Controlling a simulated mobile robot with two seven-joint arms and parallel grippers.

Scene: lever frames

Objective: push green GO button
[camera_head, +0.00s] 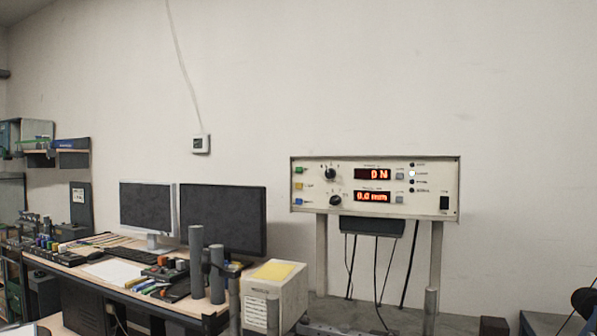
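A cream control panel (400,165) stands on two grey posts in front of the wall, right of the middle. A small green button (299,170) is at the top left of its face, above a yellow button (299,186) and a blue button (299,202). The labels beside the buttons are too small to read. The red displays show 0 N (373,174) and 0.0 mm (373,197). Neither of my grippers is in view, and nothing covers the green button.
Two dark monitors (223,218) and a keyboard (132,256) are on a desk at the left. Grey upright cylinders (196,265) and a pale box with a yellow top (273,290) stand below the panel's left side. Dark cables hang under the panel.

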